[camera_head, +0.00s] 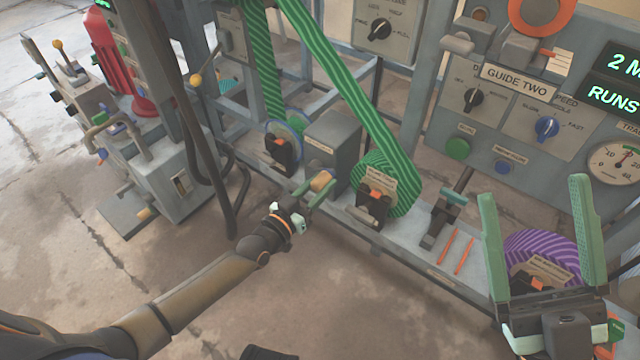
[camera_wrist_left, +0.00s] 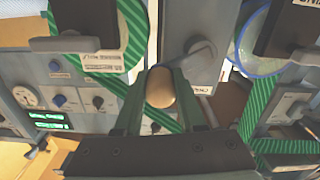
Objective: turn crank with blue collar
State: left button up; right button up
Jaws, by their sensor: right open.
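A crank with a light wooden handle (camera_head: 322,180) sits on the grey box (camera_head: 334,145) between two reels. My left gripper (camera_head: 312,192) is at this handle, with its green fingers on either side of it. In the left wrist view the rounded handle (camera_wrist_left: 160,88) fills the gap between the fingertips, and the fingers look shut on it. The grey crank arm (camera_wrist_left: 197,65) shows just beyond. I cannot make out a blue collar on this crank; the fingers hide part of it. My right gripper (camera_head: 540,240) is open and empty at the lower right.
A green striped reel (camera_head: 402,190) stands right of the box, and a blue-rimmed reel (camera_head: 285,145) left of it. A purple striped reel (camera_head: 545,250) is behind my right gripper. Another wooden handle (camera_head: 147,213) is on the left machine. Floor in front is clear.

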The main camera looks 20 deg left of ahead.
pick_arm(q)
grip_shut()
dwell(0.9)
